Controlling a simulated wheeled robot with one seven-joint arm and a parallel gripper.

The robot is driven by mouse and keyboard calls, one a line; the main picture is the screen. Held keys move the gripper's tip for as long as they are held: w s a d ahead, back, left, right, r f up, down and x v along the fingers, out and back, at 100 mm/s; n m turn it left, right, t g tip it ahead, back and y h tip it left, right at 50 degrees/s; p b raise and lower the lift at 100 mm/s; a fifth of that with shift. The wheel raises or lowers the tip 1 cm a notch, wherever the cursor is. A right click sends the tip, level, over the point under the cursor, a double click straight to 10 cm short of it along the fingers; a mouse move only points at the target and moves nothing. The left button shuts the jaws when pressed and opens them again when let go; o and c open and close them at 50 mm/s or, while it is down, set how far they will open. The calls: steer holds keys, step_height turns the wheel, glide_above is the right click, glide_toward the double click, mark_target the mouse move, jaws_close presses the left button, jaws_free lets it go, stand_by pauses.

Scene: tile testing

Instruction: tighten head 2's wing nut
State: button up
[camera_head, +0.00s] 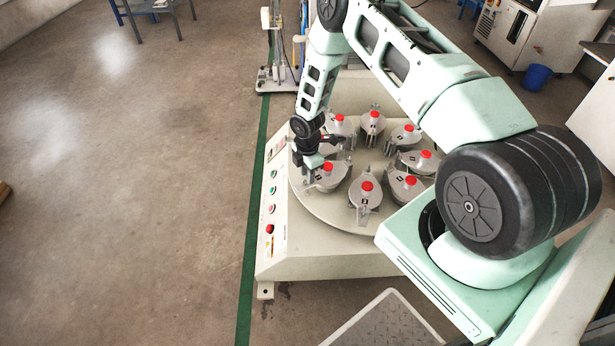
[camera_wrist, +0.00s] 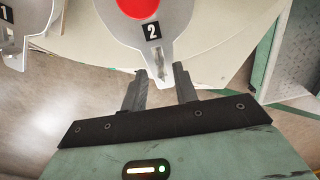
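Head 2 (camera_wrist: 180,25) is a grey plate with a red knob and a black "2" label in the wrist view. A small upright metal piece, apparently its wing nut (camera_wrist: 161,68), stands near the narrow end of the plate. My gripper (camera_wrist: 159,80) is open, its two dark fingers apart on either side of that narrow end. I cannot tell whether either finger touches the nut. In the head view my gripper (camera_head: 310,168) is at the left side of the turntable, over the edge of a red-knobbed head (camera_head: 329,176); it partly hides the nut area.
Several similar red-knobbed heads ring the round turntable (camera_head: 325,215). Head 1 (camera_wrist: 14,47) is close on the left in the wrist view. A panel with buttons (camera_head: 270,205) runs along the machine's left side. Open floor (camera_head: 130,200) lies left of the green line.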

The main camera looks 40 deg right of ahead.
steer(key=shift+f, duration=0.6)
jaws_close()
